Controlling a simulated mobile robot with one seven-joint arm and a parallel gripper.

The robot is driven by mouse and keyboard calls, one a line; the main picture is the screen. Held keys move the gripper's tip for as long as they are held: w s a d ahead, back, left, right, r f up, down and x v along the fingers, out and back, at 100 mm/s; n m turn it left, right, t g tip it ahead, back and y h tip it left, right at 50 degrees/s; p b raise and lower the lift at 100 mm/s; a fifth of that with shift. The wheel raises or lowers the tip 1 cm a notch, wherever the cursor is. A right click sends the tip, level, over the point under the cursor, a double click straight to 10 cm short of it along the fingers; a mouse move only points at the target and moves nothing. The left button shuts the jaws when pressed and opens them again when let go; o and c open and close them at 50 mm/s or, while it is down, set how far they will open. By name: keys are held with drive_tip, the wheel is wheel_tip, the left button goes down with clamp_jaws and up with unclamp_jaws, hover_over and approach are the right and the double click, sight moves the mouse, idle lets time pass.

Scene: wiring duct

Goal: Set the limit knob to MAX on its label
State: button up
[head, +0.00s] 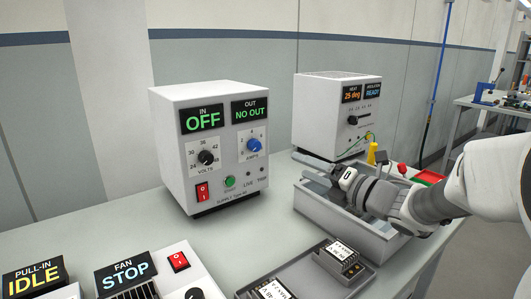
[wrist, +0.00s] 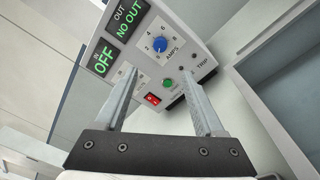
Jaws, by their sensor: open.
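The blue AMPS knob (head: 253,144) sits on the right half of the front of the white supply box (head: 168,140), on a white label with numbers. No MAX mark is legible, and I cannot tell where the knob points. It also shows in the wrist view (wrist: 159,44), upper middle, beyond my fingertips. My gripper (head: 312,170) is open and empty, to the right of the box and over a grey bin. In the wrist view my gripper (wrist: 158,74) has its fingers wide apart, touching nothing on the panel.
The black VOLTS knob (head: 206,157), red rocker switch (head: 202,192) and green button (head: 229,182) share the panel; displays read OFF and NO OUT. A second white box (head: 313,110) stands behind the grey bin (head: 345,231). A fan panel (head: 165,285) and a tray (head: 275,272) lie in front.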

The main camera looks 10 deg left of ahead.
sight(257, 147)
drive_tip(key=b+x, duration=0.1)
drive_tip(key=x, duration=1.5)
drive_tip(key=shift+f, duration=0.1)
clamp_jaws()
